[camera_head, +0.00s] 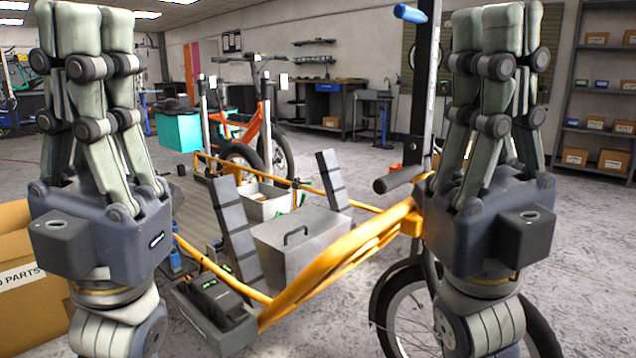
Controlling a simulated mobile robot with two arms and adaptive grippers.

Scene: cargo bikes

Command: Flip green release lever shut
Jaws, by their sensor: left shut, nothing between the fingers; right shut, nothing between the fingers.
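My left gripper (86,28) is raised at the left, fingers pointing up, shut and empty. My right gripper (497,32) is raised at the right in the same pose, also shut and empty. Between them stands a cargo bike with a yellow frame (345,262). A small green piece (312,189) shows behind the bike's cargo area; I cannot tell whether it is the release lever or how it is set. Neither gripper touches the bike in this view. My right gripper and forearm hide part of the bike's right side.
A grey lidded box (302,245) and an open grey bin (266,203) sit in the bike's bed. A black post with a blue handle (410,13) rises beside my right gripper. A cardboard box (30,305) is at the left. An orange bike (262,140) stands behind.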

